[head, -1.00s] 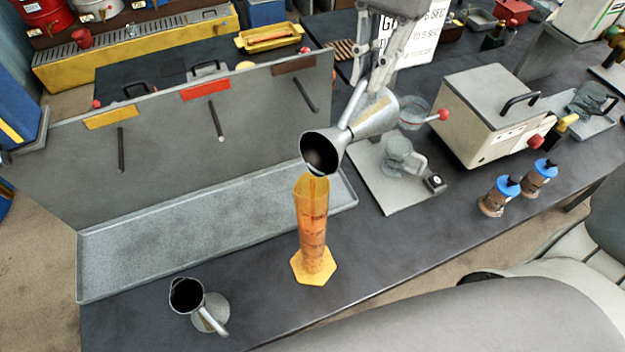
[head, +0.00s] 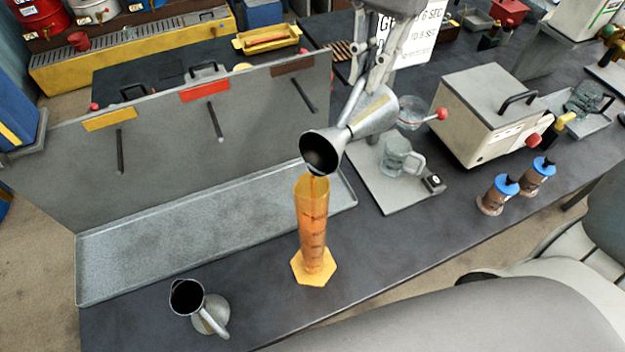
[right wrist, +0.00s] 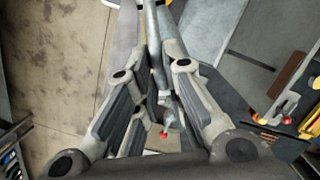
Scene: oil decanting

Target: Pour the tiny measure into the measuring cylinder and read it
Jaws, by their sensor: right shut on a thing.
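The small metal measure (head: 372,115) is tipped with its flared mouth down to the left, above the measuring cylinder. My right gripper (head: 374,78) is shut on its handle from above; the right wrist view shows the fingers (right wrist: 160,85) around a grey metal bar. The measuring cylinder (head: 312,235) stands upright on its yellow hexagonal foot and holds orange liquid. A thin orange stream shows between the measure's lip and the cylinder's open top. The graduations are too small to read. My left gripper is out of view.
Another metal measure (head: 208,314) stands at the front left. A grey tray (head: 150,252) lies behind the cylinder, before an upright panel (head: 170,150). A glass mug (head: 397,158) stands on a scale at right, near two blue-capped bottles (head: 497,195).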

